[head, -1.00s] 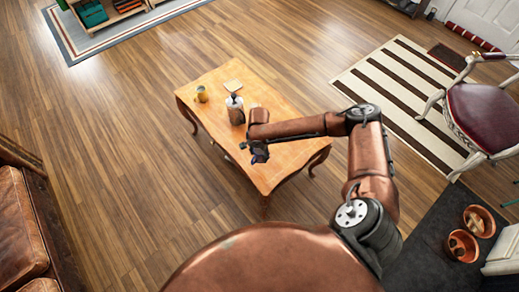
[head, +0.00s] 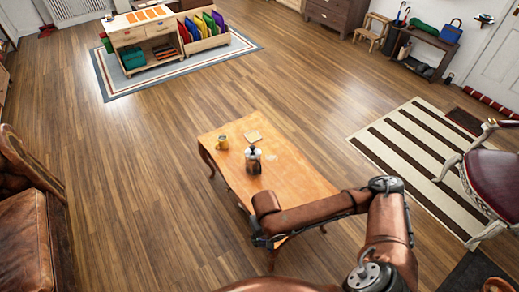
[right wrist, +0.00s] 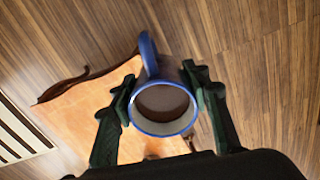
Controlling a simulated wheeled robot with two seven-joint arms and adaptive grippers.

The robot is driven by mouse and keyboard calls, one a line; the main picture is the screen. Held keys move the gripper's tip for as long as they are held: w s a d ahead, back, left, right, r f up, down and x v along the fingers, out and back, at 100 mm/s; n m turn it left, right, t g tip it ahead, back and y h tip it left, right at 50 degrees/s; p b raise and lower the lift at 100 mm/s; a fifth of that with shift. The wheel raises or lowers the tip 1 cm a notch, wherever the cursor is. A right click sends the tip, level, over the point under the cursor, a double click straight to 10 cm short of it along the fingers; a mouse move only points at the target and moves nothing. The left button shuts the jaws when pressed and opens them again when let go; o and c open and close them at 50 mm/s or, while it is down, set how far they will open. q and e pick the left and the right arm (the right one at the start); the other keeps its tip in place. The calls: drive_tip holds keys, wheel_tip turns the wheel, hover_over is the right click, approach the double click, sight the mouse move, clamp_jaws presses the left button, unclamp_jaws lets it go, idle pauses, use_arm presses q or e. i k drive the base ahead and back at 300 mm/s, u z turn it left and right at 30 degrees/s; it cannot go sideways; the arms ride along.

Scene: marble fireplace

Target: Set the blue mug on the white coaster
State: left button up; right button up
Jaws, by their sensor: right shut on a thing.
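The blue mug (right wrist: 163,110) shows in the right wrist view, with its open top facing the camera, a blue rim, a pale inside with brown at the bottom, and its handle pointing up in the picture. My right gripper (right wrist: 166,97) is shut on it, one dark finger on each side. In the head view my right gripper (head: 264,241) is over the near left edge of the wooden table (head: 290,182); the mug is not clear there. A small pale square (head: 253,135) lies at the table's far end; I cannot tell if it is the white coaster. My left gripper is not in view.
A pale flat thing (head: 271,157) lies beside the press. A striped rug (head: 420,170) and chair (head: 497,185) are at right. Open wooden floor lies left of the table.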

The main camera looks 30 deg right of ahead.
sight(251, 137)
drive_tip(key=u, duration=0.05)
drive_tip(key=i, duration=1.45)
drive_tip(key=z, duration=0.4)
drive_tip(key=i, duration=0.95)
